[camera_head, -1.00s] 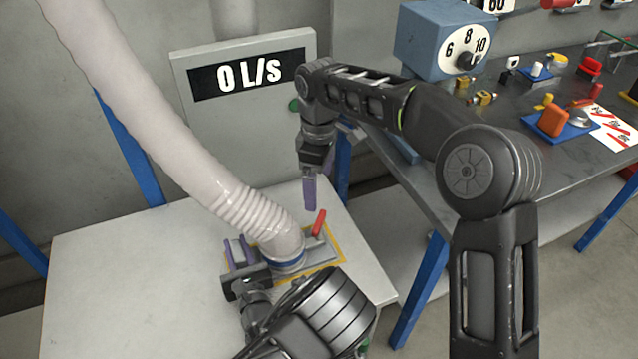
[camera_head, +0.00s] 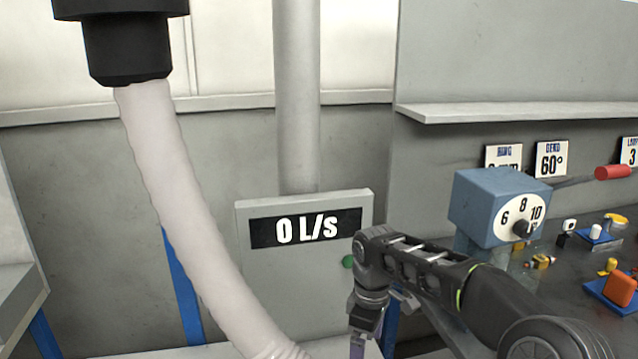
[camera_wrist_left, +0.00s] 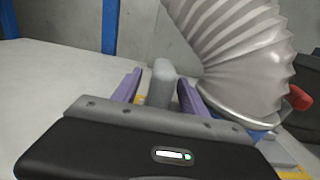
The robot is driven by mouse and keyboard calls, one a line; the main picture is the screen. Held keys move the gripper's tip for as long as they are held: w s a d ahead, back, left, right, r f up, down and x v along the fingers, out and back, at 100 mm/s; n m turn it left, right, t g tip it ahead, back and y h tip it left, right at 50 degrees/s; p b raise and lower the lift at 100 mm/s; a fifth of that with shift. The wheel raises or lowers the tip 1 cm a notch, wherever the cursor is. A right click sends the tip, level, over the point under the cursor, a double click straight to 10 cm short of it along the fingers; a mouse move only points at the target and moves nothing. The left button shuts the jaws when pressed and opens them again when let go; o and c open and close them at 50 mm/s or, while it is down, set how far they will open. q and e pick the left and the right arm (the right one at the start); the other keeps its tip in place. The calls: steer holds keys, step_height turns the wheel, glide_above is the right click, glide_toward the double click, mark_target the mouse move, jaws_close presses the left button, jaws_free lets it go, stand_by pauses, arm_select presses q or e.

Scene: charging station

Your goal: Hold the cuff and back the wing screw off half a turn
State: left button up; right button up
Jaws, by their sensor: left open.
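In the left wrist view my left gripper (camera_wrist_left: 158,90) is open. Its two purple fingers stand either side of an upright grey rounded post (camera_wrist_left: 161,82), with gaps visible.
A blue dial box (camera_head: 485,200) and small coloured parts are on the bench at right. A black fitting (camera_head: 125,45) holds the hose top. The white table (camera_wrist_left: 60,95) is clear at left.

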arm_select(q)
steer(key=v, duration=0.4)
steer(key=shift+s+d, duration=0.1)
steer(key=shift+s, duration=0.2)
